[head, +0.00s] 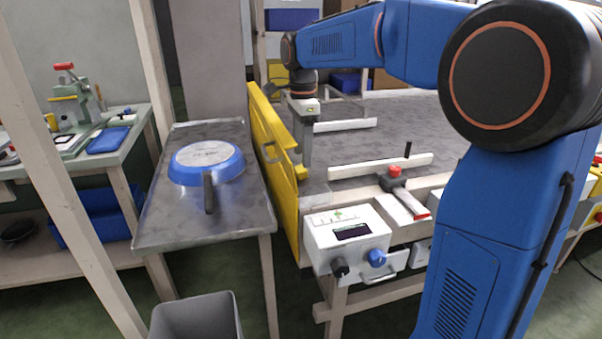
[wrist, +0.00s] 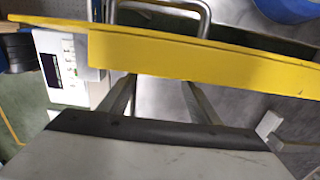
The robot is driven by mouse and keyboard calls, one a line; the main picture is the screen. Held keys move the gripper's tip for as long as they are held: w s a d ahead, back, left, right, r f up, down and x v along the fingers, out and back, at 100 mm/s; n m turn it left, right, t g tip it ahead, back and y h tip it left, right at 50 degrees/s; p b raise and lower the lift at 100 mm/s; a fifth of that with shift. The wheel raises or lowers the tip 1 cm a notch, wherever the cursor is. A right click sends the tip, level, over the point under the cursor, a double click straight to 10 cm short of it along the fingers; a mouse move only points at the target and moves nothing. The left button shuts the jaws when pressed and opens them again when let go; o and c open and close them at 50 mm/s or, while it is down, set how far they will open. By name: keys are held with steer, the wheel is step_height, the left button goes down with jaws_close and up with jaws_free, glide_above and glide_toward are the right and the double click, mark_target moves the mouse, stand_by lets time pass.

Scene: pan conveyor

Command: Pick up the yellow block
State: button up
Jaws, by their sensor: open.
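The only large yellow thing near my gripper is a long, upright yellow board (head: 265,133) across the left end of the conveyor. It shows in the wrist view as a wide yellow bar (wrist: 200,62) with a thicker section along its lower side. A grey metal handle (wrist: 203,20) shows beyond it there. My gripper (head: 306,158) points down just right of the board, over the conveyor end. In the wrist view my gripper (wrist: 158,84) is open, its two fingers apart and empty. The finger ends meet the bar's lower edge; I cannot tell whether they touch it.
A metal side table (head: 180,228) left of the board holds a blue pan (head: 228,170) with a dark handle. A white control box (head: 348,238) with knobs stands at the conveyor's front. White rails (head: 370,168) cross the belt. A grey bin (head: 195,316) stands below.

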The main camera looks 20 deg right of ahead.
mark_target(300, 168)
steer(key=f, duration=0.3)
steer(key=shift+w+a+f, duration=0.25)
steer(key=shift+w, duration=0.1)
steer(key=shift+f, duration=0.75)
steer(key=c, duration=1.1)
